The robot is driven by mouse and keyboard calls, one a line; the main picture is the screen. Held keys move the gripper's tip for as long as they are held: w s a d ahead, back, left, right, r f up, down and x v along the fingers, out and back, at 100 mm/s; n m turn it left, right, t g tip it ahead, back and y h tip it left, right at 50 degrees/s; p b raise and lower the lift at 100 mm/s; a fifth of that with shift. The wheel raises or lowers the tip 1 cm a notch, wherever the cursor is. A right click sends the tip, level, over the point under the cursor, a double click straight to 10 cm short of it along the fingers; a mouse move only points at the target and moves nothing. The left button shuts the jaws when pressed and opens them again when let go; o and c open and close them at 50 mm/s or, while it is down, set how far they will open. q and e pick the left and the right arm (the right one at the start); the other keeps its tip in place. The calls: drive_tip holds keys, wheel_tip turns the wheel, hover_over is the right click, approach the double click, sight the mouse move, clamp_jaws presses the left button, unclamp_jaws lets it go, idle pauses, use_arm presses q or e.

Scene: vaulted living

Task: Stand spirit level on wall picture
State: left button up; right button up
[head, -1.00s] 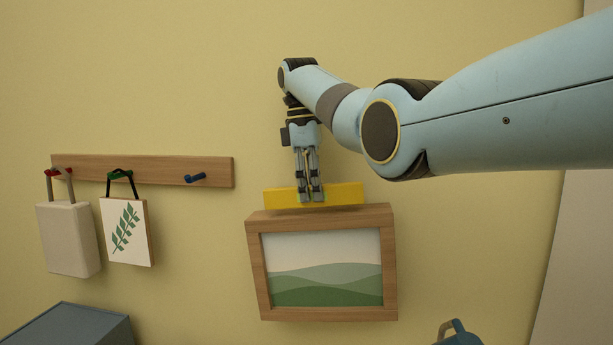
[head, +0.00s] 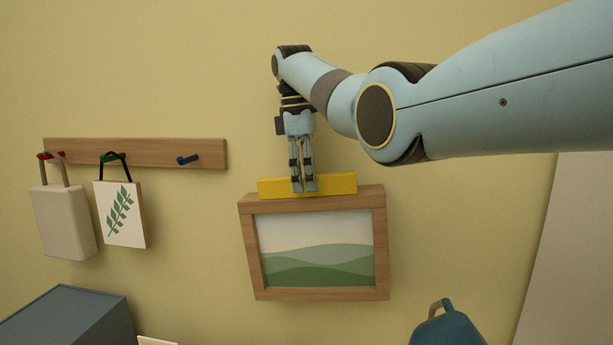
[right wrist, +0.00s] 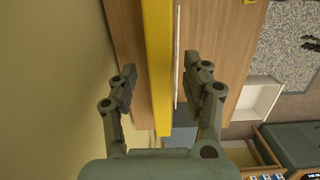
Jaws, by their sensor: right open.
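The yellow spirit level (head: 338,184) rests lengthwise along the top edge of the wood-framed wall picture (head: 382,240). It appears to touch the frame top, long side level with it. My right gripper (head: 304,186) points down at the middle of the level, its fingers in front of and behind it. In the right wrist view, the level (right wrist: 157,60) runs between the two fingers (right wrist: 168,92), which stand apart with a gap on each side. The gripper is open. My left gripper is not in view.
A blue-grey box (head: 70,318) is lower left. A blue can-like object (head: 447,328) is lower right.

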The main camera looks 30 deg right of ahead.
wheel_tip(320, 180, up, 12)
drive_tip(key=a, duration=0.1)
drive_tip(key=shift+w, duration=0.4)
drive_tip(key=shift+a+f, duration=0.1)
idle(0.5)
